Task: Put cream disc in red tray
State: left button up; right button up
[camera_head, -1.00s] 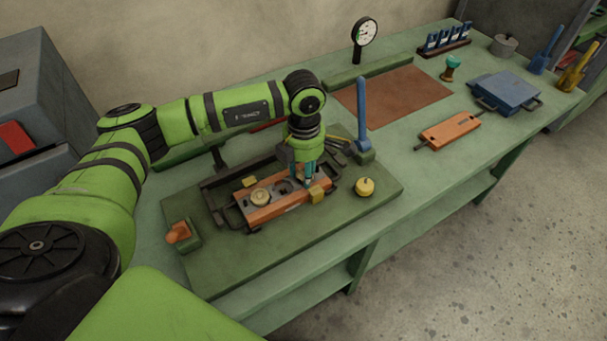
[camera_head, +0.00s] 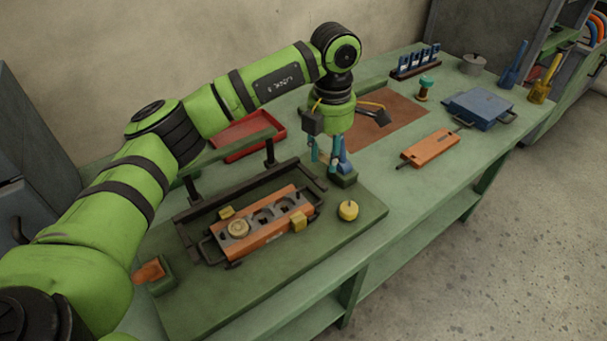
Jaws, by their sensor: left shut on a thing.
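My left gripper (camera_head: 325,164) hangs above the back right of the dark green board, right beside the blue upright handle (camera_head: 344,158). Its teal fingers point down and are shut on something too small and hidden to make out. A round cream disc (camera_head: 238,228) sits in the left hollow of the orange and grey block (camera_head: 262,236); the block's other hollows look empty. The red tray (camera_head: 278,131) lies on the bench behind the board, left of my gripper, partly hidden by my left arm. Its visible floor is bare. My right gripper is out of view.
The block sits in a dark clamp frame (camera_head: 205,250) with posts behind it. A yellow knob (camera_head: 348,210) stands on the board's right side. An orange block (camera_head: 430,148) and a blue box (camera_head: 480,108) lie farther right. A brown mat (camera_head: 405,115) is behind the gripper.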

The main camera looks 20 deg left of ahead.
pick_arm(q)
jog(key=shift+w+d+r, duration=0.6)
jog(key=shift+w+d, duration=0.1)
jog(key=shift+s+a+f+m, duration=0.15)
jog(key=shift+s+m, duration=0.15)
jog(key=shift+m, duration=0.4)
jog(key=s+a+f+m, duration=0.1)
jog(key=s+f+m, duration=0.1)
jog(key=s+m, duration=0.5)
jog(key=s+a+f+m, duration=0.1)
jog(key=s+f+m, duration=0.2)
jog(key=s+m, duration=0.5)
jog(key=m, duration=0.9)
jog(key=shift+s+a+f, duration=0.15)
jog(key=shift+a+f, duration=0.05)
jog(key=shift+a, duration=0.15)
jog(key=shift+s+m, duration=0.5)
jog(key=shift+m, duration=0.1)
